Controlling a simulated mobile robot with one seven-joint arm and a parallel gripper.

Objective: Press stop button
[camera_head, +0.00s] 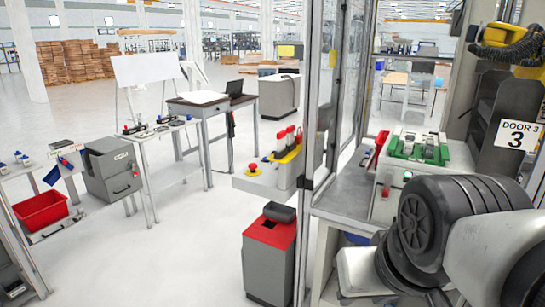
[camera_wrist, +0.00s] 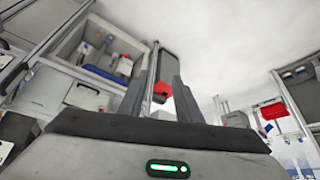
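A round red button (camera_head: 252,168) with a yellow base sits on the light grey control box (camera_head: 268,184) near the middle of the head view; I take it to be the stop button. I cannot pick out the stop button in the wrist view.
A grey bin with a red top (camera_head: 270,233) stands on the floor below the control box. A glass-panelled frame post (camera_head: 306,150) rises just right of the box. A workbench (camera_head: 345,200) is at right, partly behind my arm. Floor left of the bin is clear.

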